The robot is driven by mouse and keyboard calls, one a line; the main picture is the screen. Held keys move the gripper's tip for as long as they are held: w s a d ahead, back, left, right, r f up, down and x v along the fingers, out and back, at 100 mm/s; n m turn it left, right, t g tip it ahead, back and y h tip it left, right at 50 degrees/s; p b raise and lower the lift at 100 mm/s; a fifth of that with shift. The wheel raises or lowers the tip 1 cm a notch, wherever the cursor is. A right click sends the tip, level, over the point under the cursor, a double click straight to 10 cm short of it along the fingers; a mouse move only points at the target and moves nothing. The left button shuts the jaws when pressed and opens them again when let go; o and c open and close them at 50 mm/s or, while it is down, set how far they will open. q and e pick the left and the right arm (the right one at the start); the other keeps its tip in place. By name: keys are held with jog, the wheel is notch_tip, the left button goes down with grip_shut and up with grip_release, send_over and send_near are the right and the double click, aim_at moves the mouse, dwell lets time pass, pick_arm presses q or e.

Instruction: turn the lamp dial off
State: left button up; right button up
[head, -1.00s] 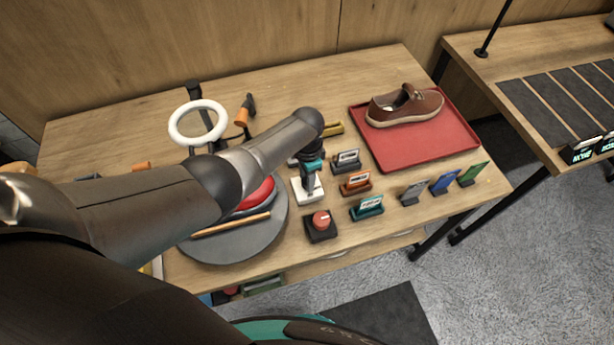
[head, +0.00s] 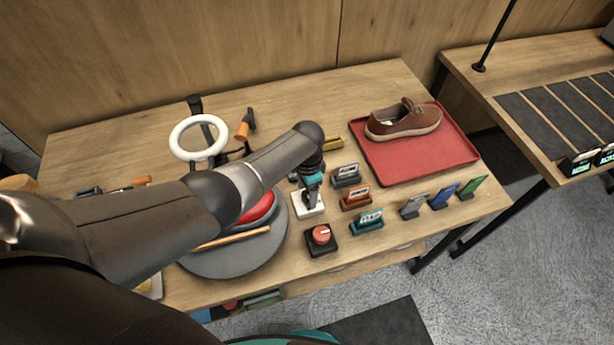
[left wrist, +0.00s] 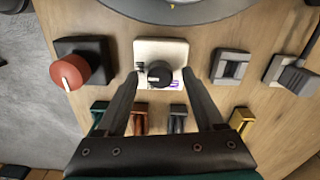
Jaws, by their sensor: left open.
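A small black dial (left wrist: 159,75) with a white pointer mark sits on a white base plate (left wrist: 148,49) in the left wrist view. The white base also shows on the table in the head view (head: 307,207), partly hidden by my gripper. My left gripper (head: 313,184) points down over this base. In the left wrist view its open fingers (left wrist: 161,77) stand on either side of the black dial; I cannot tell whether they touch it. A red dial (head: 321,235) on a black base is beside it. The white ring lamp (head: 198,138) stands at the back left. My right gripper is not in view.
Several card holders, one teal (head: 367,221), stand right of the dials. A red tray (head: 440,165) with a brown shoe (head: 404,120) is at the back right. A grey round mat (head: 225,262) lies close left of the dials, under my arm.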

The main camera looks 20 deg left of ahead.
aim_at(307, 194)
pick_arm(q)
notch_tip(307, 194, up, 15)
jog(key=p, duration=0.4)
jog(key=shift+f, duration=0.15)
dwell(0.5)
